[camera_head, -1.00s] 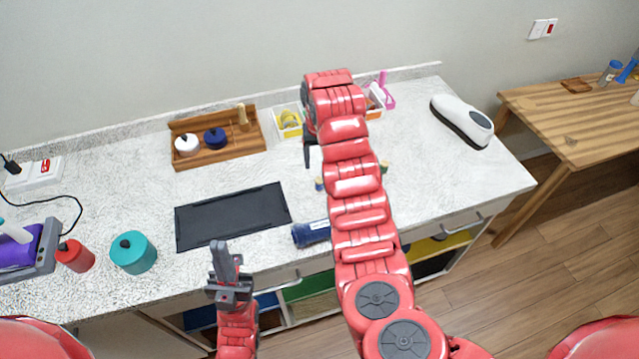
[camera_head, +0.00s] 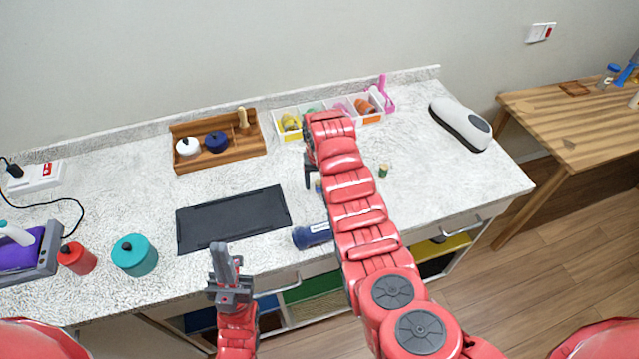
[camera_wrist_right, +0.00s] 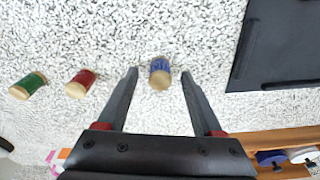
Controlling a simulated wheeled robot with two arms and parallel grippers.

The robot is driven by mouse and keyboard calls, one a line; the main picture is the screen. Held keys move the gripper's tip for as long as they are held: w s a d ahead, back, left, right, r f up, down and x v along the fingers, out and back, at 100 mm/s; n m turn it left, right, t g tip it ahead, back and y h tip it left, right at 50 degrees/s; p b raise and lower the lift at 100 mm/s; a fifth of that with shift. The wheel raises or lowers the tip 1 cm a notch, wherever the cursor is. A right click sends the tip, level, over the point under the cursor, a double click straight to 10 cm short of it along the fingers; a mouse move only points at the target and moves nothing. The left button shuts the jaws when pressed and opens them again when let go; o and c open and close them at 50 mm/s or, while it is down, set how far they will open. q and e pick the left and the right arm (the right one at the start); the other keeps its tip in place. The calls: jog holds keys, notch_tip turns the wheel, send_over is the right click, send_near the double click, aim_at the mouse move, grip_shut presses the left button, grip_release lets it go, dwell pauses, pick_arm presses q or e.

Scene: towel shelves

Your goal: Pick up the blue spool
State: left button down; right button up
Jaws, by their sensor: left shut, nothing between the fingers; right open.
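The blue spool (camera_wrist_right: 160,73) stands on the speckled counter in the right wrist view, between and just beyond the open fingertips of my right gripper (camera_wrist_right: 158,76). In the head view the blue spool (camera_head: 318,185) is a small spot partly hidden by my right arm. The right gripper (camera_head: 308,178) hangs over the counter there, its fingers mostly hidden. A red spool (camera_wrist_right: 81,83) and a green spool (camera_wrist_right: 28,85) are to the left in the wrist view. The green spool also shows in the head view (camera_head: 384,170). My left gripper (camera_head: 221,252) is shut and empty near the front edge.
A black mat (camera_head: 232,220) lies left of the spools. A dark blue cylinder (camera_head: 312,235) lies near the front edge. A wooden tray (camera_head: 245,152) and a divided bin (camera_head: 372,118) stand at the back. A teal pot (camera_head: 134,256) and red canister (camera_head: 76,258) are at left.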

jog(key=shift+f, duration=0.4)
grip_shut()
jog(key=shift+r, duration=0.15)
